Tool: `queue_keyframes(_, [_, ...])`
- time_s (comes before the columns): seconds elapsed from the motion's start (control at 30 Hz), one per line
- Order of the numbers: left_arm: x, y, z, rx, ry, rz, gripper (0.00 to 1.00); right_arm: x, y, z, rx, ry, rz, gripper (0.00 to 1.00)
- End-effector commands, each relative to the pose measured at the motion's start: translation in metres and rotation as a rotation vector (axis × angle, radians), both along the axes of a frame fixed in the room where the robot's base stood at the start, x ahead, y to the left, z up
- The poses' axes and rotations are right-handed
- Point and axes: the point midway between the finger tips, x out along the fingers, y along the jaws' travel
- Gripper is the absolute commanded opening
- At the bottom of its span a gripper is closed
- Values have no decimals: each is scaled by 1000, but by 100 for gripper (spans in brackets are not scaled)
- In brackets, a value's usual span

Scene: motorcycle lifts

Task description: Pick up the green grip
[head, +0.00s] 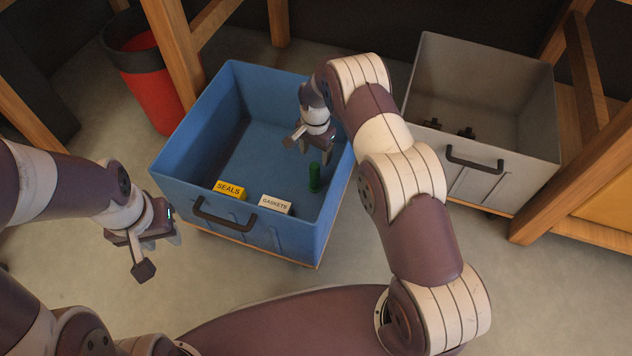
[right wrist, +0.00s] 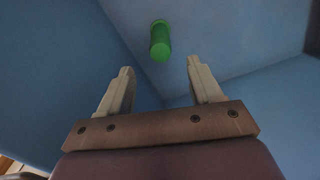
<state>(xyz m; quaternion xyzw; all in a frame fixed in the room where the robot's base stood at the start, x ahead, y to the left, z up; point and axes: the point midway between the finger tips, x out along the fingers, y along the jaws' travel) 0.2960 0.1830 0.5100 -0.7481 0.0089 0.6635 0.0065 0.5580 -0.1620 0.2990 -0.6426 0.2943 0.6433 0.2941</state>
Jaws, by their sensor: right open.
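The green grip (head: 314,177) is a small cylinder in the blue bin, near its right side, behind the white box. In the right wrist view the green grip (right wrist: 160,41) shows ahead of the fingertips, between their lines and apart from them. My right gripper (head: 314,158) reaches down into the blue bin just above the grip. In the right wrist view my right gripper (right wrist: 160,75) has its two fingers spread with nothing between them. My left gripper (head: 160,245) hangs outside the bin at the left; I cannot tell its finger opening.
The blue bin (head: 265,236) also holds a yellow SEALS box (head: 229,190) and a white GASKETS box (head: 275,204) by its front wall. A grey bin (head: 540,142) with dark parts stands right. A red bucket (head: 150,90) and wooden posts stand behind.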

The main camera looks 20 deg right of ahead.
Motion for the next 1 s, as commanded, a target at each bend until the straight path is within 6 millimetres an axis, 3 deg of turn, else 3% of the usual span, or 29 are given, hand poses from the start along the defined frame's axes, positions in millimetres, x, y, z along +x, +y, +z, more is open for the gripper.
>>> queue_keyframes(0.03, [0, 0, -16, 0, 1, 0, 38, 0, 0, -21, -1, 1, 0, 65])
queue_keyframes(0.23, [0, 0, -33, 0, 1, 0, 38, 0, 1, -47, 0, 0, 1, 65])
queue_keyframes(0.4, [0, 0, -63, 0, 1, 0, 38, -1, 2, -81, 1, -1, 2, 65])
queue_keyframes(0.67, [0, 0, -63, 0, 1, 0, 38, 0, 2, -84, 1, -3, 2, 65])
queue_keyframes(0.77, [0, 0, -63, 0, 1, 0, 38, -1, 2, -84, 1, -3, 2, 39])
queue_keyframes(0.87, [0, 0, -63, 0, 1, 0, 38, -1, 2, -85, 1, -2, 2, 6])
queue_keyframes(1.0, [0, 0, -63, 0, 1, 0, 38, -1, 2, -84, 1, -2, 2, 3])
